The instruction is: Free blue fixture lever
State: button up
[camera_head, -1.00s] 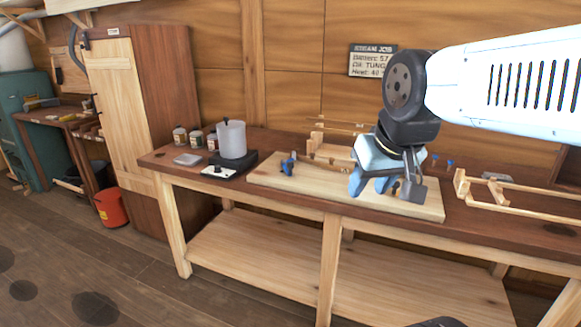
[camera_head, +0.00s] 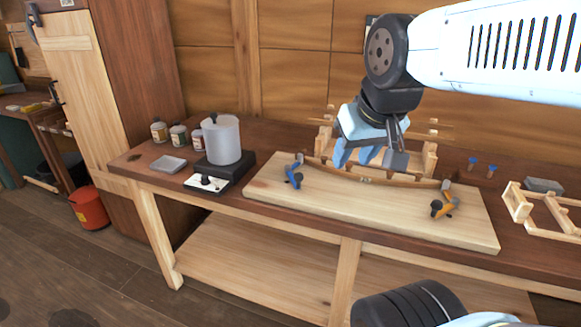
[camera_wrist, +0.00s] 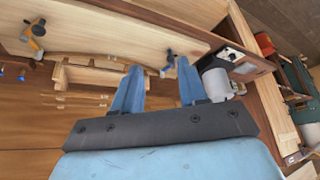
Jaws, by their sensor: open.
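The blue fixture lever (camera_head: 294,176) stands near the left end of the pale wooden board (camera_head: 330,203) on the bench. It also shows in the wrist view (camera_wrist: 168,66), between and beyond my fingertips. A curved wooden strip (camera_head: 365,180) runs along the board's back side from the blue fixture to an orange fixture lever (camera_head: 445,207) at the right. The orange lever also shows in the wrist view (camera_wrist: 36,32). My gripper (camera_head: 355,160) is open and empty, above the back of the board, to the right of the blue lever and apart from it.
A white pot (camera_head: 222,140) on a dark heater stands left of the board, with a switch box (camera_head: 206,183) in front. A wooden rack (camera_head: 430,155) is behind the board and a wooden frame (camera_head: 545,205) at right. The board's middle is clear.

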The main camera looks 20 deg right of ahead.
jog(key=shift+w+a, duration=0.15)
jog(key=shift+w, duration=0.3)
jog(key=shift+o, duration=1.4)
jog(key=shift+w+r, duration=0.1)
jog(key=shift+w, duration=0.1)
jog(key=shift+o, duration=0.2)
jog(key=shift+w+n, duration=0.3)
jog(key=shift+w, duration=0.1)
jog(key=n+g+h, duration=0.1)
jog(key=n+g, duration=0.3)
jog(key=n, duration=0.6)
send_over(299, 175)
jog(key=s+a, duration=0.1)
jog(key=s, duration=0.1)
notch_tip(299, 175, down, 11)
jog(key=f, duration=0.4)
jog(key=w+d+f, duration=0.1)
jog(key=f, duration=0.3)
jog(key=w+f, duration=0.1)
jog(key=f, duration=0.4)
jog(key=shift+w+d+f, duration=0.1)
jog(key=shift+w+d, duration=0.05)
jog(key=shift+w, duration=0.1)
jog(key=shift+c, duration=0.2)
grip_shut()
